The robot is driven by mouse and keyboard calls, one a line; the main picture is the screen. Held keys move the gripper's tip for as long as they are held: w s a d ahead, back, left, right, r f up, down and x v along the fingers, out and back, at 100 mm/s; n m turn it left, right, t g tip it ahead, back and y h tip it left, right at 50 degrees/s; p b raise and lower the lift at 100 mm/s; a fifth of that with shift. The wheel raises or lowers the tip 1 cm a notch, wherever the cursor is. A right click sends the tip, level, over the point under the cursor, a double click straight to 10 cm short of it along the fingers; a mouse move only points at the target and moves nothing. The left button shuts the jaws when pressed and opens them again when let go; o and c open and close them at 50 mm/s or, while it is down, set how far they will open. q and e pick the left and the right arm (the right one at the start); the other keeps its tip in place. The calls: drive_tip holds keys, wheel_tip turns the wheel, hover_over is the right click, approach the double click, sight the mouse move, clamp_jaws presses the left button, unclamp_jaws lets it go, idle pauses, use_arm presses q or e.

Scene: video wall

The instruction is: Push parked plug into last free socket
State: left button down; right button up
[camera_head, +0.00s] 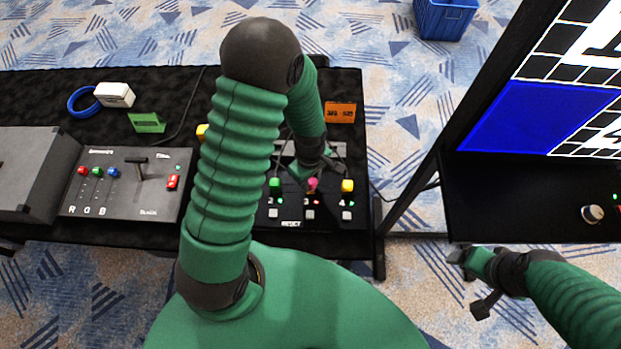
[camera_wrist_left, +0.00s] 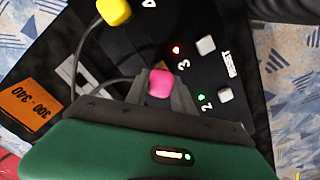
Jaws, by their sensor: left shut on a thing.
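A pink plug (camera_head: 312,184) is at the row marked 3 on the black socket panel (camera_head: 325,214). In the left wrist view the pink plug (camera_wrist_left: 160,83) sits between the fingers of my left gripper (camera_wrist_left: 160,88), which is shut on it. My left gripper (camera_head: 313,174) reaches down from behind it in the head view. The light beside 3 (camera_wrist_left: 176,50) is red; the light beside 2 (camera_wrist_left: 201,98) is green. I cannot tell whether the plug's lower end is in a socket. My right gripper (camera_head: 472,275) is away at the right, its jaws unclear.
A green plug (camera_head: 275,185) and a yellow plug (camera_head: 347,185) stand either side of the pink one. An orange label (camera_head: 340,112) and a green label (camera_head: 147,122) stand behind. A grey slider console (camera_head: 125,187) is left; a video wall (camera_head: 535,115) is right.

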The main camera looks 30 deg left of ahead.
use_arm(q)
drive_tip(key=shift+f+b, duration=0.65)
drive_tip(key=shift+f, duration=0.45)
drive_tip(key=c, duration=1)
unclamp_jaws()
drive_tip(key=shift+o, duration=0.5)
drive_tip(key=o, duration=0.5)
drive_tip(key=shift+c, duration=0.2)
drive_tip(key=shift+r, duration=0.15)
wheel_tip(320, 180, up, 7)
drive_tip(key=p, duration=0.6)
drive_tip(key=shift+p, duration=0.35)
